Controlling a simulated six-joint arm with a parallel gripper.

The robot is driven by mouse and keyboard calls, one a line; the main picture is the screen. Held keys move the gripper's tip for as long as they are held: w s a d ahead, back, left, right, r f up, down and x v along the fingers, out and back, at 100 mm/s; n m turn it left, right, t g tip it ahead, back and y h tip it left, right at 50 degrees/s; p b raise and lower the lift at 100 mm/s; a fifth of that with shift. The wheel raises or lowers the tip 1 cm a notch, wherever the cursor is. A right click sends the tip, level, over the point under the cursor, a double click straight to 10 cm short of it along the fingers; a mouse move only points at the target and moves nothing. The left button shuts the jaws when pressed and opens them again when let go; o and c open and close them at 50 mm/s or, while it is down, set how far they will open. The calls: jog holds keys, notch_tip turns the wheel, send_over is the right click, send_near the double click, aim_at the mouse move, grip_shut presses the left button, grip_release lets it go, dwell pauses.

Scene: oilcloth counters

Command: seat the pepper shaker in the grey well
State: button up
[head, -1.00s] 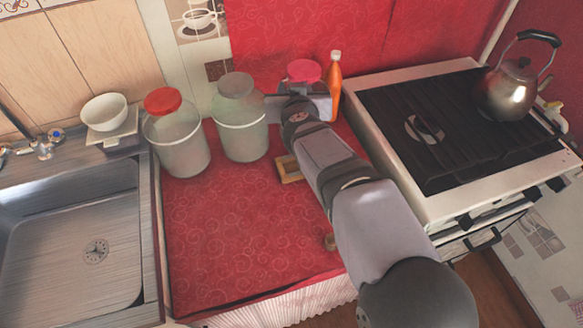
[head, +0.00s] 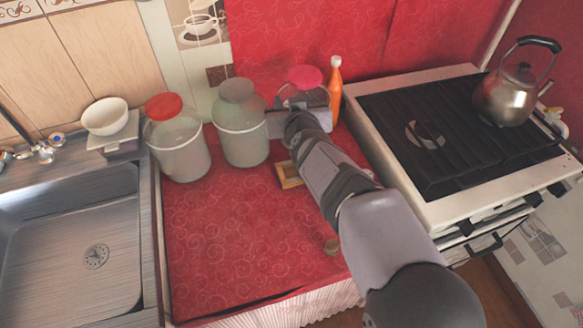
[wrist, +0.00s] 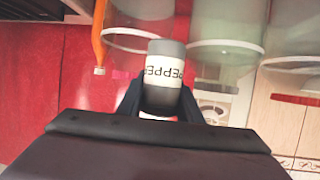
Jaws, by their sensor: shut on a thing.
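The pepper shaker (wrist: 166,73) is a small cylinder with a grey end and a white label reading PEPPER. In the wrist view it sits between the two dark fingers of my gripper (wrist: 160,103), which is shut on it. In the head view my gripper (head: 298,119) is at the back of the red counter, in front of the pink-lidded jar; the shaker is hidden there. A wooden block (head: 287,176) lies on the counter, partly behind my arm. I cannot make out the grey well.
Two big jars, one red-lidded (head: 179,145) and one grey-lidded (head: 240,130), stand left of my gripper. A pink-lidded jar (head: 305,77) and an orange bottle (head: 335,92) stand behind. A small brown object (head: 331,247) lies near the front. The front left counter (head: 230,235) is clear.

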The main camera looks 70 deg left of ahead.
notch_tip(320, 180, down, 12)
jog(key=b, duration=0.6)
jog(key=shift+f+b, duration=0.1)
jog(key=shift+b, duration=0.2)
jog(key=shift+f, duration=2.8)
jog(key=shift+f, duration=0.1)
jog(key=shift+f, duration=0.15)
jog(key=o, duration=1.1)
jog(key=shift+c, duration=0.2)
jog(key=shift+r, duration=0.3)
jog(key=b+v, duration=0.1)
jog(key=v, duration=1.1)
